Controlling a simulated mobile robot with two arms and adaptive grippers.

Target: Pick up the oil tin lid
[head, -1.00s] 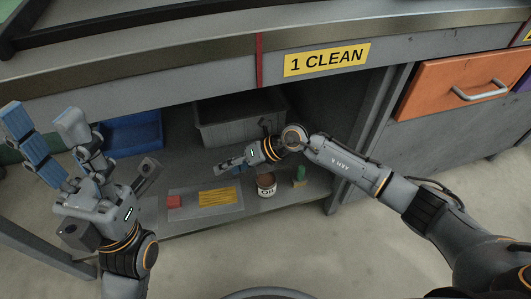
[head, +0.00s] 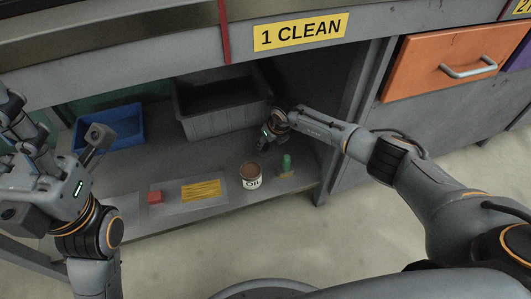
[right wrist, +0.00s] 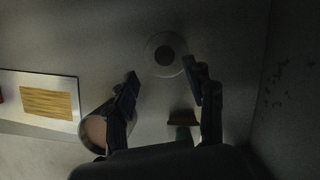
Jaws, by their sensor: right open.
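The oil tin (head: 251,176) stands upright on the lower shelf, with a white "OIL" label and a brown top. In the right wrist view the tin (right wrist: 95,132) is at lower left, outside the fingers. A pale round disc with a dark centre, which looks like the lid (right wrist: 164,54), lies flat just beyond the fingertips there. I cannot make it out in the head view. My right gripper (head: 264,141) is open and empty, reaching over the shelf behind the tin; its fingers (right wrist: 160,78) point toward the disc. My left gripper (head: 22,125) is partly cut off at the left edge.
A green object (head: 286,164) on a brown base stands right of the tin. A grey bin (head: 222,123) is behind, a blue tray (head: 110,130) left. A red block (head: 155,197) and yellow strips (head: 200,190) lie left of the tin. The counter overhangs the shelf.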

